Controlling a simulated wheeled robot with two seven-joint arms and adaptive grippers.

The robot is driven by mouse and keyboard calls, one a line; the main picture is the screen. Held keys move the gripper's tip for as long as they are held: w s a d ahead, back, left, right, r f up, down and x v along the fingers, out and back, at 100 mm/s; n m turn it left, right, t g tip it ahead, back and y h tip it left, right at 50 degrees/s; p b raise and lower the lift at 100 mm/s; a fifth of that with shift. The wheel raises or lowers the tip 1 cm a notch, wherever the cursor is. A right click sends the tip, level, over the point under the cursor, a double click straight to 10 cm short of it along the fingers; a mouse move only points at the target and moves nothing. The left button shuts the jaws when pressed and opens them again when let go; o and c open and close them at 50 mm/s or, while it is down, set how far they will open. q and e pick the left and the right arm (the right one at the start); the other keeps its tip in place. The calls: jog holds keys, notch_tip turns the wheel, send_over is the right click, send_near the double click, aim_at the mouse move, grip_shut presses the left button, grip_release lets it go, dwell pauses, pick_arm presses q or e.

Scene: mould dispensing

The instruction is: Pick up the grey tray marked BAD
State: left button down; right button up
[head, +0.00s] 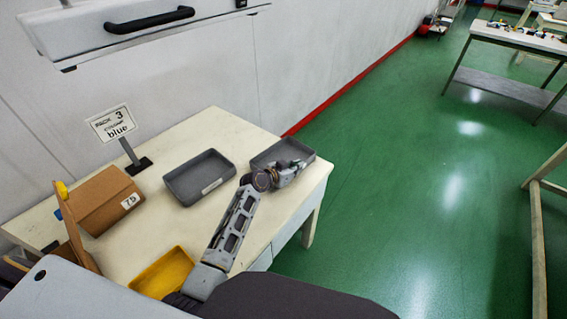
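Two grey trays rest on the cream table. One grey tray (188,184) is near the middle and has a small white label on its near wall, too small to read. The other grey tray (272,152) is at the table's far right corner. Any label there is hidden by the gripper. I cannot tell if the fingers touch or grip the wall. Both trays look empty. My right gripper is out of view.
On the cream table (222,126) stand a cardboard box (100,198), a yellow tray (165,273) and a sign (113,124) reading "3" and "blue". A white wall is behind. Green floor (400,170) lies open to the right, with other tables beyond.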

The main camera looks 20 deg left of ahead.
pick_arm(q)
notch_tip(320, 180, up, 10)
jog(key=shift+p, duration=0.4)
dwell(0.6)
